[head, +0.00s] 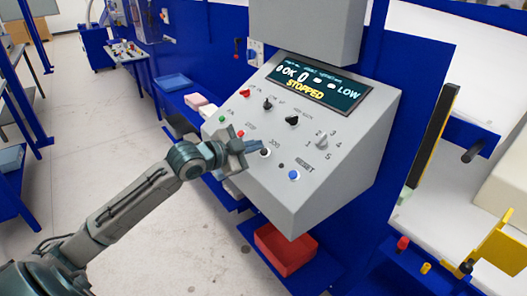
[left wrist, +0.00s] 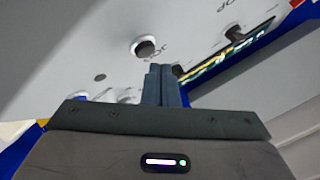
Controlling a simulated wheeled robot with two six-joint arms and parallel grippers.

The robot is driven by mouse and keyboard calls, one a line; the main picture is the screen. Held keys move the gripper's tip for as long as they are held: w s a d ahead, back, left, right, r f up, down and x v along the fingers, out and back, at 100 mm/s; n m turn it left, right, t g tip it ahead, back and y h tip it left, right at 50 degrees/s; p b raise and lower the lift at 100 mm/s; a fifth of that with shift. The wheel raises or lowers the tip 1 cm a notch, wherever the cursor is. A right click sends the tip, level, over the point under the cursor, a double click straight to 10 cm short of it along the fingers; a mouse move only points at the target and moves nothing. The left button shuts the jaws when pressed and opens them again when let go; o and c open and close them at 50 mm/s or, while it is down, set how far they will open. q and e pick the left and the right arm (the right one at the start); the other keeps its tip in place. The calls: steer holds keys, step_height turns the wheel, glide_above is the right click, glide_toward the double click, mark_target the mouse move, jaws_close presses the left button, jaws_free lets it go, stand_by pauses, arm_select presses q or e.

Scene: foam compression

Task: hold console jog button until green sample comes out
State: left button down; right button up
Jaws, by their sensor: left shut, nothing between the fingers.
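The grey sloped console (head: 330,150) carries labelled buttons and knobs. Its display (head: 317,86) reads "STOPPED", with "OK", "0" and "LOW" beside it. The dark jog button (head: 265,152) sits on the lower panel by the word "JOG". My left gripper (head: 252,147) is shut and empty, its tips just left of the jog button. In the left wrist view the shut fingers (left wrist: 162,84) point at the panel, and a dark round button (left wrist: 145,48) shows above and left of them. Touching is not clear. No green sample is seen. My right gripper is not in view.
A blue reset button (head: 294,175) and a selector knob (head: 322,141) are right of the jog button. A red bin (head: 284,250) stands below the console. Pink blocks (head: 196,101) and a blue tray (head: 174,82) are at its left. Open floor lies left.

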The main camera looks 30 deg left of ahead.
arm_select(q)
steer(key=shift+f, duration=0.1)
steer(key=shift+w+d+f, duration=0.1)
steer(key=shift+w+f, duration=0.15)
